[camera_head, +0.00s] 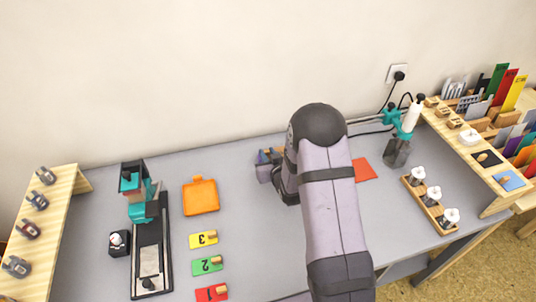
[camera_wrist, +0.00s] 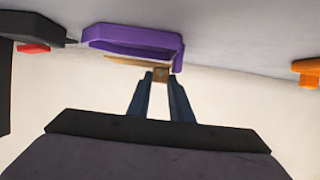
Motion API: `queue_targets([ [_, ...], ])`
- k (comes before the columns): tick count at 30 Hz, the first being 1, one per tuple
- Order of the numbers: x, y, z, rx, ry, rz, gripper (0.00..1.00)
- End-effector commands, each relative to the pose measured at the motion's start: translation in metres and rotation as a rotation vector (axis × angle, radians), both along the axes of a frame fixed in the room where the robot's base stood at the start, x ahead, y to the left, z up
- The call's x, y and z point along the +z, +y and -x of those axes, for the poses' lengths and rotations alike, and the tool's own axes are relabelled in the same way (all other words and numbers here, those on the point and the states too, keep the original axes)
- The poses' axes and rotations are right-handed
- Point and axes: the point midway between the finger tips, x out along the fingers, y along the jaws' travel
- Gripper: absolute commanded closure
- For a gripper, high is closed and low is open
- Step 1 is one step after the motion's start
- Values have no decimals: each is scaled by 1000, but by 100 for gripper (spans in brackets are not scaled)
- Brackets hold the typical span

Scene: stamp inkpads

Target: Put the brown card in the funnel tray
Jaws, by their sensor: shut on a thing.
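In the wrist view, which is tipped over with the table at the top, my gripper (camera_wrist: 161,78) is shut on a small brown block on the brown card (camera_wrist: 128,61). The thin card is seen edge-on. It lies close against the open side of a purple tray (camera_wrist: 135,37), which I take to be the funnel tray. I cannot tell whether the card touches the tray or is inside its rim. In the head view my arm hides most of the gripper, and only small coloured bits show left of it.
An orange tray (camera_head: 201,197) and numbered cards in yellow (camera_head: 204,240), green (camera_head: 207,265) and red (camera_head: 211,292) lie to the left. A black-and-teal device (camera_head: 150,250) stands beyond them.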

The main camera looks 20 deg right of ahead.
Motion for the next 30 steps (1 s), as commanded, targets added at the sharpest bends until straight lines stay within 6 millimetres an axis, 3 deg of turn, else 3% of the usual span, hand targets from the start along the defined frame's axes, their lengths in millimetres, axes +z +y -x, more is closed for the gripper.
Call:
queue_targets([
  [28, -22, 0, 4, 1, 17, 1, 100],
  [29, -22, 0, 4, 1, 17, 1, 74],
  [30, -22, 0, 4, 1, 17, 1, 64],
])
